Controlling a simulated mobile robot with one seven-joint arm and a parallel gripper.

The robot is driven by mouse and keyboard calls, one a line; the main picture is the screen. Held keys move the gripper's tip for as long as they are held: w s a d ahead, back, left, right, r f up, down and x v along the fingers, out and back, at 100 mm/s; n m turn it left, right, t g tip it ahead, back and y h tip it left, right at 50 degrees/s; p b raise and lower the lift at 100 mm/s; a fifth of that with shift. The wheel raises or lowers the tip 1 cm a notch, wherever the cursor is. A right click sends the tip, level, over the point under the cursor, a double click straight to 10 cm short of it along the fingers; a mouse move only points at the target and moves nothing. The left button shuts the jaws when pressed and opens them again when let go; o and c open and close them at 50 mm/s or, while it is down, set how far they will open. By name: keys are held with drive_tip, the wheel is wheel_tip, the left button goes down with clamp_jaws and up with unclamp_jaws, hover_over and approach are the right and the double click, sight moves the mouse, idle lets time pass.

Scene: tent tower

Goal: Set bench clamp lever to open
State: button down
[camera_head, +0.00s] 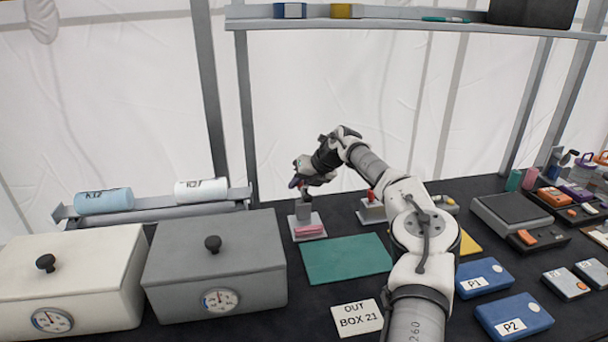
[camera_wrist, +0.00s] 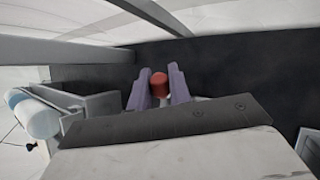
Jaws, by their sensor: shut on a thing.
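The bench clamp (camera_head: 309,221) is a small grey block with an upright post and a pink piece low on its front. It stands on the dark bench left of centre in the head view. My gripper (camera_head: 299,184) is at the top of its post, coming from the right. In the wrist view, the two purple fingers of my gripper (camera_wrist: 158,90) are on either side of a red knob (camera_wrist: 159,80) and shut on it. This knob appears to be the end of the clamp lever. The lever's shaft is mostly hidden.
A similar grey device with a red knob (camera_head: 372,207) stands just right of the clamp. A green mat (camera_head: 346,259) lies in front. A grey lidded box (camera_head: 215,265) is at left; a rail with two rolls (camera_head: 150,208) is behind it. Blue boxes (camera_head: 484,278) are at right.

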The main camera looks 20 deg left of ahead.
drive_tip(key=shift+w+f+p, duration=0.1)
drive_tip(key=shift+w+p, duration=0.05)
drive_tip(key=shift+p, duration=0.15)
drive_tip(key=c, duration=1.3)
unclamp_jaws()
drive_tip(key=shift+a+f+g, duration=0.1)
drive_tip(key=shift+g, duration=0.2)
drive_tip(key=b+v, duration=0.3)
drive_tip(key=v, duration=1.1)
drive_tip(key=shift+a, duration=0.15)
